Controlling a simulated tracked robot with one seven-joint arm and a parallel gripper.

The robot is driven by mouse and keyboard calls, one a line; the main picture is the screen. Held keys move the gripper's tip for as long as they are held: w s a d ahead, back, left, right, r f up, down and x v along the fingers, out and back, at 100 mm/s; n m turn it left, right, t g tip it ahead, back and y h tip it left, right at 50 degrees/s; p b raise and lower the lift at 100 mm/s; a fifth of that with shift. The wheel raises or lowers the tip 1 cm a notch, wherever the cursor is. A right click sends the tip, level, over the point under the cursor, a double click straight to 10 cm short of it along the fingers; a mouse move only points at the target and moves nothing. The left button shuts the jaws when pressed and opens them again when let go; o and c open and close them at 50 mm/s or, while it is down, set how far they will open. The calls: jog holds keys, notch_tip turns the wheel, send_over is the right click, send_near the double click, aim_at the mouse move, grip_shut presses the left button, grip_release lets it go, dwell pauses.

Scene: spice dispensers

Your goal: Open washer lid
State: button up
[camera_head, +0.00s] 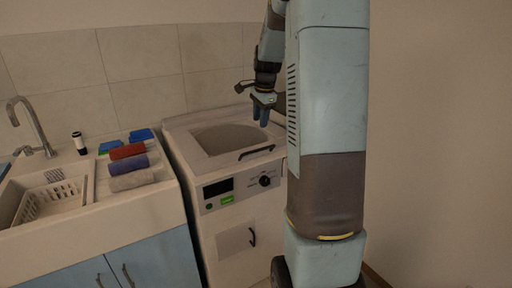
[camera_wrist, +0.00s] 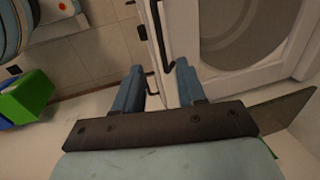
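The washer (camera_head: 240,218) is a white top-loading machine. Its lid (camera_head: 193,132) has a large grey window and lies flat, closed as far as I can see. A dark bar handle (camera_head: 257,152) sits at the lid's front edge. My gripper (camera_head: 261,116) is above the right part of the lid, behind the handle, fingers pointing down. In the wrist view my gripper (camera_wrist: 160,90) is open, with a gap between its two blue fingers. The lid (camera_wrist: 285,62) and its dark handle (camera_wrist: 162,38) show there beyond the fingertips. The gripper appears empty and apart from the handle.
A control panel (camera_head: 240,188) with a dark knob is on the washer's front, above a small panel with a dark handle (camera_head: 252,237). A tiled wall stands behind.

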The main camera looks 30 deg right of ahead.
aim_at(257, 150)
jog(key=f, duration=0.4)
jog(key=w+f, duration=0.1)
jog(key=f, duration=0.3)
jog(key=w+f, duration=0.1)
jog(key=f, duration=0.4)
jog(key=shift+w, duration=0.25)
grip_shut()
